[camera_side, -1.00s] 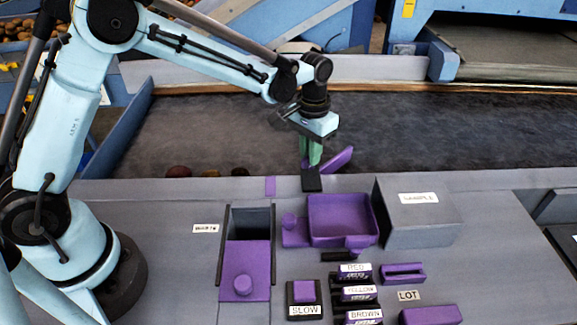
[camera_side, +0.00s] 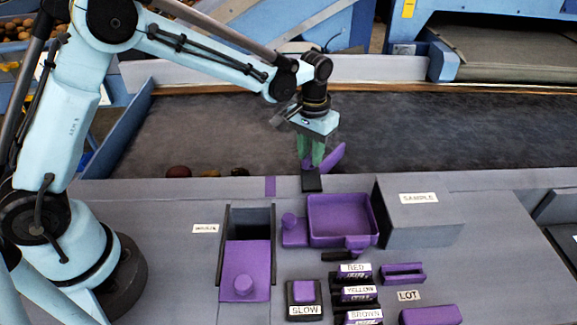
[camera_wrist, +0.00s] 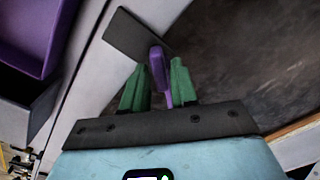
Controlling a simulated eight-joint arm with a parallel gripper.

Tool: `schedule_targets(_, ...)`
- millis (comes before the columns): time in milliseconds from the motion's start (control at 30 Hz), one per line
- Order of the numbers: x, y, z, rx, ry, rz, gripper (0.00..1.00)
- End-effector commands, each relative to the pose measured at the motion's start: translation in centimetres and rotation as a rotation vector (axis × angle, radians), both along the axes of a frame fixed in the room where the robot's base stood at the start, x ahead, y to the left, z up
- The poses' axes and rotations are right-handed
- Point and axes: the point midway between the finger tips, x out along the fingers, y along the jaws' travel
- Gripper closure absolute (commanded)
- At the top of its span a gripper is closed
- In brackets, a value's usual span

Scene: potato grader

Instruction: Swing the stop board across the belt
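The stop board (camera_side: 334,157) is a thin purple board at the near edge of the belt, by a dark pivot block (camera_side: 311,182). It points obliquely out over the belt, up and to the right in the side view. My gripper (camera_side: 311,163) hangs over the pivot end with its green fingers pointing down. In the wrist view, the board (camera_wrist: 159,68) lies between the two fingers of my gripper (camera_wrist: 158,64), one on each side. The fingers stand apart, with narrow gaps beside the board; light contact on one side cannot be ruled out.
The dark belt (camera_side: 430,130) is clear beyond the board; a few potatoes (camera_side: 179,171) lie at its near edge, left. On the panel stand a purple tray (camera_side: 341,243), a grey SAMPLE box (camera_side: 420,225), a purple-lidded bin (camera_side: 246,265) and the SLOW button (camera_side: 304,291).

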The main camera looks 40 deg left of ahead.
Motion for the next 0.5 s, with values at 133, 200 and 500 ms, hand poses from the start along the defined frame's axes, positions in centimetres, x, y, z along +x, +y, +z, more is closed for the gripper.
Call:
schedule_targets(133,0.0,0.0,0.9,0.000,0.000,0.000,0.72)
schedule_targets(200,0.0,0.0,1.4,0.000,0.000,-0.001,0.72)
schedule_targets(500,0.0,0.0,3.6,0.000,0.000,-0.001,0.72)
